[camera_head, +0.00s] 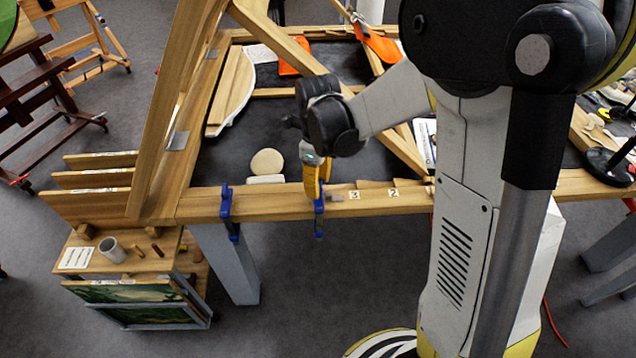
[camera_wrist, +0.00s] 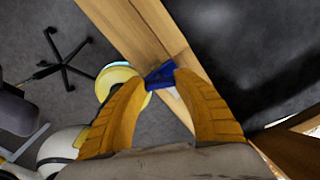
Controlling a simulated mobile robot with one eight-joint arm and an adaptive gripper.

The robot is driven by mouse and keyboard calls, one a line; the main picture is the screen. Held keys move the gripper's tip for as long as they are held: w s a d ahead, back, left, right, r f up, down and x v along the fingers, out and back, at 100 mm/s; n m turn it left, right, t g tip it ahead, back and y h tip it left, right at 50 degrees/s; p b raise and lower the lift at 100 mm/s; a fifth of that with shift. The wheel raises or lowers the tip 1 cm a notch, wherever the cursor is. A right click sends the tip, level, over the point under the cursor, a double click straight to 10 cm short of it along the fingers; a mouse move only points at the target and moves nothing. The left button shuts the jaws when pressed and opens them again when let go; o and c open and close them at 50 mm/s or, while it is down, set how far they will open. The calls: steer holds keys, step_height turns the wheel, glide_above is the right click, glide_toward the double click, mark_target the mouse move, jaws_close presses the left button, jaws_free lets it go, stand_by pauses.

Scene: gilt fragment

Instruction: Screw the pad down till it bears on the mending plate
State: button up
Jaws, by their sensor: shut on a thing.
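My gripper (camera_head: 315,188) is at the front wooden rail, its yellow fingers pointing down over a blue clamp (camera_head: 319,215) that hangs on the rail's front edge. In the wrist view, my gripper (camera_wrist: 162,80) has its fingertips on either side of the blue top part of this clamp (camera_wrist: 160,74), shut on it. A small grey plate (camera_head: 337,197), which looks like the mending plate, lies on the rail just right of the clamp. The clamp's pad is hidden, so I cannot tell whether it touches the plate.
A second blue clamp (camera_head: 228,210) grips the rail to the left. A slanting wooden beam (camera_head: 300,60) crosses above. A small wooden stand (camera_head: 130,255) with a cup (camera_head: 112,250) is at lower left.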

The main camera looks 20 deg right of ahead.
steer(key=shift+m, duration=1.3)
steer(key=o, duration=1.2)
steer(key=shift+c, duration=0.2)
step_height(320, 180, up, 8)
steer(key=shift+f, duration=0.25)
